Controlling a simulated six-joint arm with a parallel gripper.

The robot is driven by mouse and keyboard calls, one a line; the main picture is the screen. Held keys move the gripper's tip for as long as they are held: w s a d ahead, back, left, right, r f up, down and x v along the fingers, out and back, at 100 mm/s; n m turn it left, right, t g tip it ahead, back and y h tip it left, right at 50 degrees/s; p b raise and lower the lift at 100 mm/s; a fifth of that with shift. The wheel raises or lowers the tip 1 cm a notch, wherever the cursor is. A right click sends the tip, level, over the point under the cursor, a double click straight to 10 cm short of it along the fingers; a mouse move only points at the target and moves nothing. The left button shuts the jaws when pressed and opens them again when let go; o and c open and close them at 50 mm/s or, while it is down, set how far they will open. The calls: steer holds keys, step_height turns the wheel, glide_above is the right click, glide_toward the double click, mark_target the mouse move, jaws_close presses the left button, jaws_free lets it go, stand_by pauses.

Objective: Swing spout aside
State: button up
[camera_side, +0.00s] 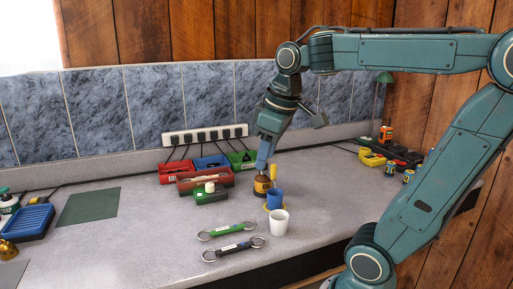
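A small amber-brown bottle (261,187) with a dark band stands on the grey counter near the middle. A thin yellow piece (273,172) rises at its upper right; it may be the spout, but it is too small to be sure. My gripper (264,167) points down right over the bottle's top, with its tip at or very near the bottle and the yellow piece. I cannot tell whether it touches them. The fingers are seen edge-on, so their opening is hidden.
A blue cup (275,199) and a white cup (279,223) stand close in front of the bottle. Two ringed tools, green (226,231) and dark (233,248), lie front left.

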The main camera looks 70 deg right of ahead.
steer(key=w+d+r+g, duration=0.2)
steer(key=w+d, duration=0.2)
steer(key=d, duration=0.5)
steer(key=g+y, duration=0.1)
glide_above(273, 165)
steer(key=shift+d+n, duration=0.2)
steer(key=shift+n, duration=0.2)
step_height(273, 165, down, 14)
steer(key=shift+r, duration=0.1)
jaws_close()
